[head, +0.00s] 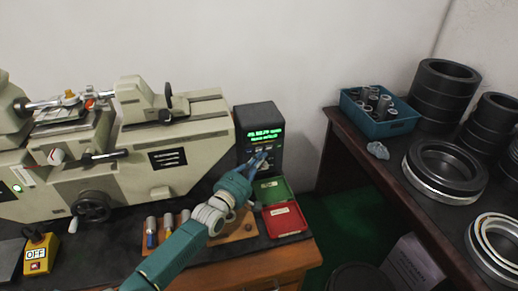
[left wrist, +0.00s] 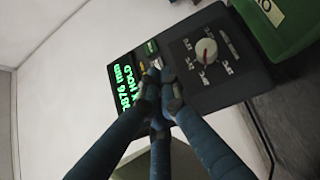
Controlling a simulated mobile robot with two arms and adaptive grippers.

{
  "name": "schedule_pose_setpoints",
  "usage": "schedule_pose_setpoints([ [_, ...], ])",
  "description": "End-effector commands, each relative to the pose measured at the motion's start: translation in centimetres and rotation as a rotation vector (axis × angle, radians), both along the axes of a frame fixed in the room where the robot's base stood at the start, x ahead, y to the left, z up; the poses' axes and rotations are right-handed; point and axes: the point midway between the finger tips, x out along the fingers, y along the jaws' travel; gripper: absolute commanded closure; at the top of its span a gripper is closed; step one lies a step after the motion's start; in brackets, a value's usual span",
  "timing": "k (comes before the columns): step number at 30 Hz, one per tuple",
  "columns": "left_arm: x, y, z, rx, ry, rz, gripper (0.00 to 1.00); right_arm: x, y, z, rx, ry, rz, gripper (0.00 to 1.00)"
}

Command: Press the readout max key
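The readout (head: 258,122) is a dark box with green lit text, standing at the right end of the lathe. In the left wrist view the readout (left wrist: 190,50) appears tilted, with a round knob (left wrist: 206,50) with a red mark and a row of small keys between display and knob. A green key (left wrist: 151,48) and a yellowish key (left wrist: 142,65) show. My left gripper (head: 262,161) is at the front face of the readout. Its fingertips (left wrist: 160,80) are drawn together, empty, over the key row and hide some keys. I cannot tell whether they touch. The max key's label is not legible.
A green tray (head: 285,188) and a red tray (head: 302,216) lie just right of my left arm. Several small cylinders (head: 168,222) stand on a wooden block to its left. A dark side table (head: 345,130) holds a blue bin (head: 352,112) and large rings (head: 440,190).

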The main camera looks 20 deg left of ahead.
Motion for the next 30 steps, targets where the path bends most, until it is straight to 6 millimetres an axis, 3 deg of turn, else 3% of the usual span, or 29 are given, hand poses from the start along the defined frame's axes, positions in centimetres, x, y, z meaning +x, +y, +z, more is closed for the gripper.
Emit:
schedule_pose_setpoints([
  [13,-0.6,-0.4,0.1,-0.001,0.0,0.0,1.0,0.0,0.0,0.6,0.0,0.0,0.0,0.53],
  [24,-3.6,-2.4,0.2,-0.002,0.0,0.0,1.0,0.0,0.0,3.0,0.0,0.001,0.0,0.53],
  [30,-4.4,-2.9,0.1,0.001,-0.001,0.001,1.0,0.0,0.0,3.4,0.0,0.001,0.0,0.53],
])
